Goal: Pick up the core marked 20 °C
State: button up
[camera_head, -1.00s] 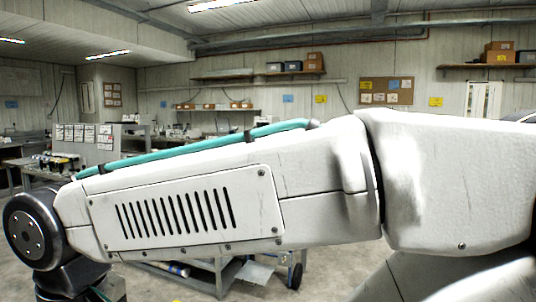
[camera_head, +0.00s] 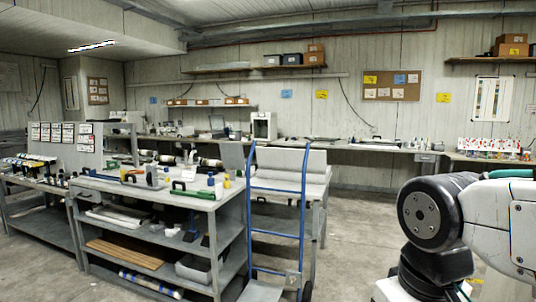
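I cannot read a 20 °C marking on anything in view. Several pale, tube-like cylinders with dark bands (camera_head: 208,162) lie behind the grey workbench (camera_head: 200,200), and they may be cores. Another tube with blue and white parts (camera_head: 150,284) lies on the bench's lowest shelf. A panel with several white labels (camera_head: 60,145) stands at the left, its text too small to read. My gripper is out of view; only part of my arm shows at the lower right.
A blue hand truck (camera_head: 304,205) stands at the bench's right end. Bottles and tools with dark handles are on the bench top. Another bench (camera_head: 35,183) is at the left. A long counter (camera_head: 375,148) runs along the back wall. Open floor (camera_head: 350,235) lies right of the hand truck.

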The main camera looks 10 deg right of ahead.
aim_at(162, 159)
jog(key=z, duration=1)
jog(key=i, duration=10.05)
jog(key=u, duration=2.55)
